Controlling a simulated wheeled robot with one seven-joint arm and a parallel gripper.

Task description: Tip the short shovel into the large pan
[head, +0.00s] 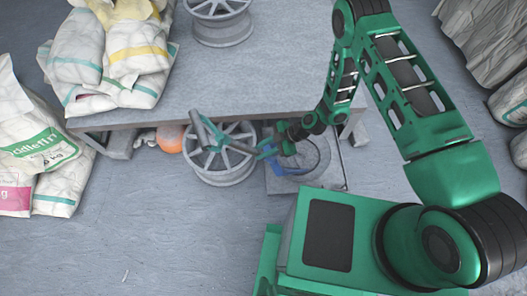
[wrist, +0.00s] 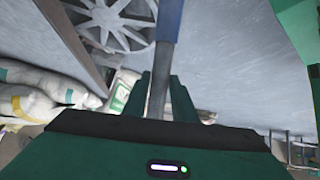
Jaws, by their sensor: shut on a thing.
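My gripper (head: 268,151) is low in front of the table edge, near the middle of the head view. In the wrist view, its dark green fingers (wrist: 160,98) are shut on the grey shaft of the short shovel (wrist: 157,85). The shaft turns blue toward the top of that view. In the head view, the shovel's grey and teal end (head: 203,132) appears to reach left, over a wheel rim; its exact tilt is unclear. A grey square piece with a round form (head: 328,176), perhaps the large pan, lies below and right of my gripper. No powder is discernible.
The grey table (head: 240,75) spans the top, with a wheel rim (head: 222,30) and bags (head: 115,60) on it. Another wheel rim (head: 218,179) and an orange ball (head: 170,138) sit by its front edge. More bags (head: 35,150) stand left. The lower-left floor is clear.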

